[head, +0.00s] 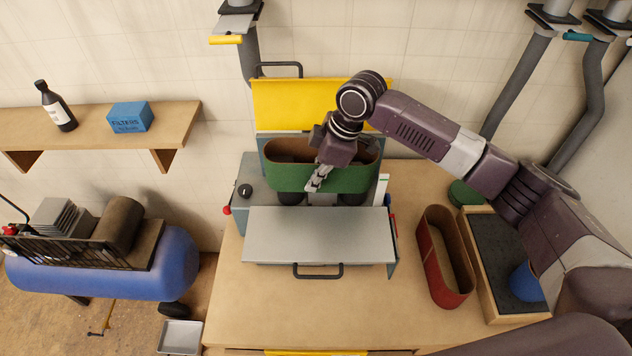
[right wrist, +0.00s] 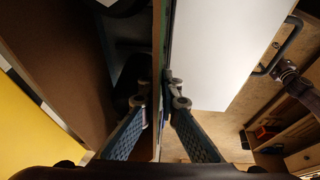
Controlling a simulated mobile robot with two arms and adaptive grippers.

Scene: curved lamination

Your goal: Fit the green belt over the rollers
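The green belt (head: 290,179) is an oblong loop, green outside and brown inside, at the top of the grey machine (head: 247,207). Dark rollers (head: 290,198) show just below its lower edge. The belt hides their upper parts, so I cannot tell how far it sits over them. My right gripper (head: 317,183) is at the belt's near wall. In the right wrist view, its fingers (right wrist: 160,101) stand on either side of the thin belt wall (right wrist: 157,60) and pinch it. My left gripper is not seen in the head view.
A flat grey cover (head: 318,235) with a black handle (head: 318,274) lies in front of the rollers. A raised yellow cover (head: 290,103) stands behind. A red belt (head: 432,262) stands on the bench to the right, beside a wooden tray (head: 507,308). The front bench is clear.

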